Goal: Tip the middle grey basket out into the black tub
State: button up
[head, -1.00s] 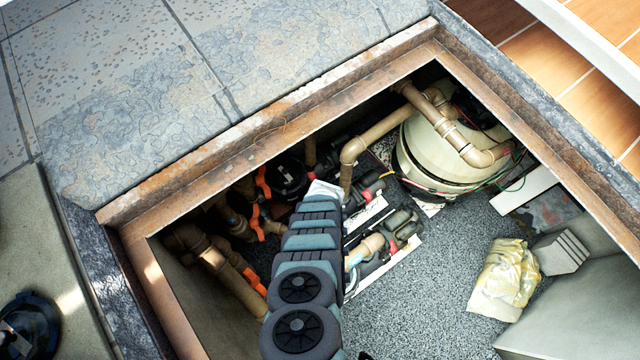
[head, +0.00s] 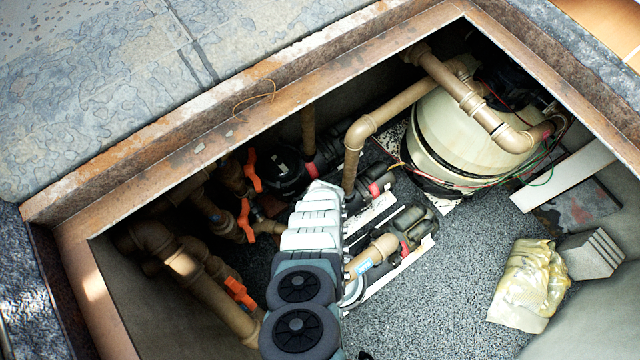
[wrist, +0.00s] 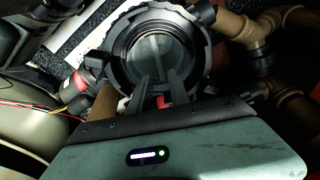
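In the wrist view, a round black pump pot (wrist: 117,65) with a notched collar lies beneath my gripper. A grey, ribbed round shape, likely the grey basket (wrist: 150,50), shows inside it; any handle is hard to make out. My gripper (wrist: 160,80) has two dark fingers standing apart over the near edge of the pot, with nothing clearly held between them. A small red part shows between the finger bases. In the head view my arm reaches down into the pit and hides the gripper and the pot. The black tub is not in view now.
Tan pipes with orange valve handles (head: 243,292) line the pit's left side. Pumps (head: 411,222) sit on white bases right of my arm. A large cream tank (head: 460,135) stands at the back right. A crumpled yellowish bag (head: 528,285) lies on the gravel floor. The pit's rusty rim (head: 130,185) surrounds everything.

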notch_tip(320, 180, down, 7)
jog(key=b, duration=0.6)
jog(key=shift+s+f+b, duration=0.1)
jog(key=shift+f+b, duration=0.6)
jog(key=shift+b, duration=0.2)
jog(key=shift+c, duration=0.4)
grip_shut()
dwell(0.4)
